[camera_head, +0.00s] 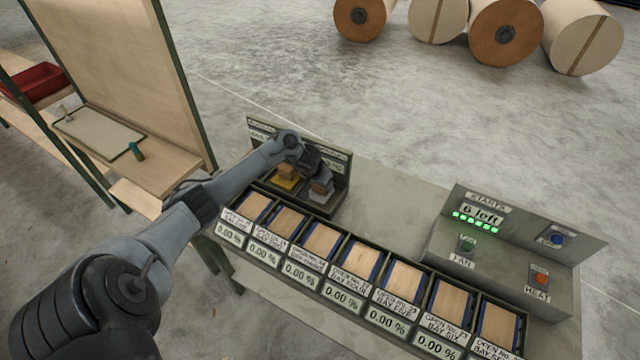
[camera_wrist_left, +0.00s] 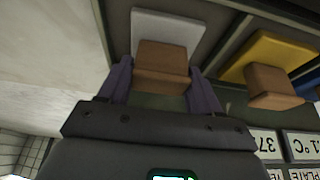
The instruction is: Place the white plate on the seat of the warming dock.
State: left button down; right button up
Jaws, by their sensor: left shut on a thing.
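The white plate (camera_wrist_left: 181,29) lies under my left gripper (camera_wrist_left: 160,82) in the wrist view. A wooden block handle (camera_wrist_left: 162,58) stands on it, between the two fingers, and the gripper is shut on this handle. In the head view the white plate (camera_head: 323,197) shows partly below the gripper, within a dark green stand with a labelled back panel (camera_head: 340,160), which looks like the warming dock. Whether the plate touches the surface below is hard to tell. A yellow plate (camera_head: 284,184) with its own wooden block sits just left of it. My right gripper is out of view.
A row of several bays with wood veneer (camera_head: 322,240) and percentage displays runs along the bench front. A control box (camera_head: 500,250) with fan and heat buttons reads "6 left". Bare bench top (camera_head: 400,205) lies between stand and box. A tall wooden board (camera_head: 110,70) stands left.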

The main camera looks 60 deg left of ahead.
pick_arm(q)
jog(key=shift+f, duration=0.1)
jog(key=shift+c, duration=1)
grip_release()
